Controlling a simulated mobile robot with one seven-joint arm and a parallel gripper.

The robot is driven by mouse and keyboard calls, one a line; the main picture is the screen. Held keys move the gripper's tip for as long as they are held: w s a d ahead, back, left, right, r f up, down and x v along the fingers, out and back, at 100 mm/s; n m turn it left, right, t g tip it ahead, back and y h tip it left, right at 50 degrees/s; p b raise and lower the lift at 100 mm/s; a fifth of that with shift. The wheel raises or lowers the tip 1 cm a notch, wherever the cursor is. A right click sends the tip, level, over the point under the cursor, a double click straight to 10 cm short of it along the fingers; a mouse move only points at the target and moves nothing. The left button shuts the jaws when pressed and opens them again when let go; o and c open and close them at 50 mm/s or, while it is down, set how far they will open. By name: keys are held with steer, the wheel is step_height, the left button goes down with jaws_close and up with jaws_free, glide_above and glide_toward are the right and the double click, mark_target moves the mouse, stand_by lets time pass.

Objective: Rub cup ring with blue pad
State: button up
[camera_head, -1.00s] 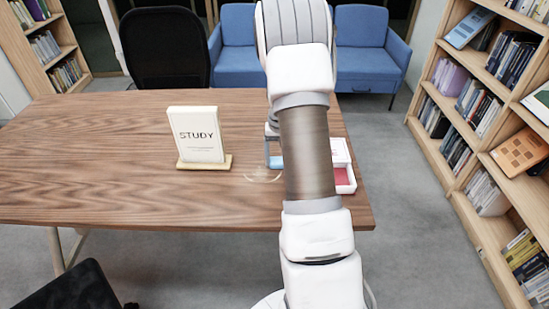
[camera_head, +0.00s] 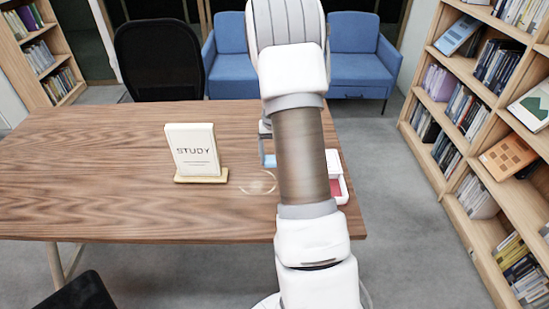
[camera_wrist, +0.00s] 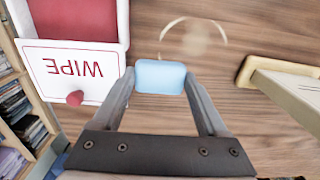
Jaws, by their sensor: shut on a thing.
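My gripper (camera_wrist: 160,88) is shut on a blue pad (camera_wrist: 160,77), with one finger on each side of it. In the head view only a small part of the pad (camera_head: 269,161) shows, left of my arm. The cup ring (camera_wrist: 194,38) is a pale, faint circle on the wooden table. In the head view the ring (camera_head: 258,183) is left of my arm. I cannot tell how high the pad is above the table.
A white box with a red inside and a "WIPE" panel (camera_wrist: 70,70) stands close to my gripper's left in the wrist view. A "STUDY" sign (camera_head: 197,150) on a wooden base stands left of the ring. The table (camera_head: 90,170) is clear farther left.

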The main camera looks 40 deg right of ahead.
steer(key=shift+r+p, duration=1.05)
steer(key=shift+r, duration=0.4)
